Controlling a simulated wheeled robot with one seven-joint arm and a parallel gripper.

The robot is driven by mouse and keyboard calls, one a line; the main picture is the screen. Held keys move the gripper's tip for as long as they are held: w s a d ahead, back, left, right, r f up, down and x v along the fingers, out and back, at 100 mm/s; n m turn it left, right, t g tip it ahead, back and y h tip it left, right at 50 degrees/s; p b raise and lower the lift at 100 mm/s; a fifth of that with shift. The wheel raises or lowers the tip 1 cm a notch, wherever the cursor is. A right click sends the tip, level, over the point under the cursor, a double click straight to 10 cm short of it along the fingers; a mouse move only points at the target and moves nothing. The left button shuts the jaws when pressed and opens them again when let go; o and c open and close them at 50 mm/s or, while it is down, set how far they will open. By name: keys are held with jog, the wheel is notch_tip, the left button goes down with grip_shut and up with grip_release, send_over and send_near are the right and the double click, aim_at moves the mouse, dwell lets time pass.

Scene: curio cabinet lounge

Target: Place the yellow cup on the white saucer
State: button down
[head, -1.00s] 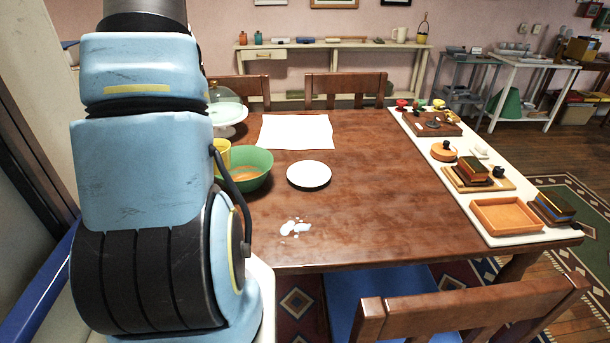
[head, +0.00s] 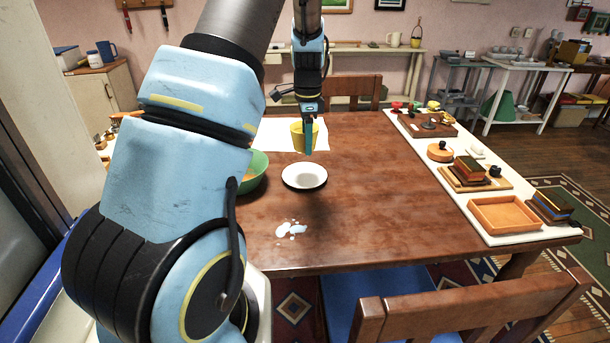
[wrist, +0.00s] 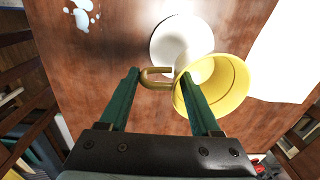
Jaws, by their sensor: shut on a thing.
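The yellow cup (head: 299,137) is held in my gripper (head: 308,138) above the table, just behind the white saucer (head: 304,176) in the head view. In the wrist view, my gripper (wrist: 165,80) has its green fingers on either side of the cup's handle and near wall. The cup (wrist: 232,86) shows its open mouth and overlaps the edge of the saucer (wrist: 172,38). The cup is apart from the table.
A green bowl (head: 256,172) stands left of the saucer, partly hidden by my arm. A white sheet (head: 275,135) lies behind. White spots (head: 291,230) mark the table front. The table's middle right is clear.

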notch_tip(320, 180, down, 9)
jog(key=p, duration=0.2)
jog(key=shift+p, duration=0.3)
jog(key=shift+f, duration=0.25)
jog(key=shift+f, duration=0.1)
jog(key=shift+f, duration=0.15)
jog(key=shift+c, duration=0.5)
grip_release()
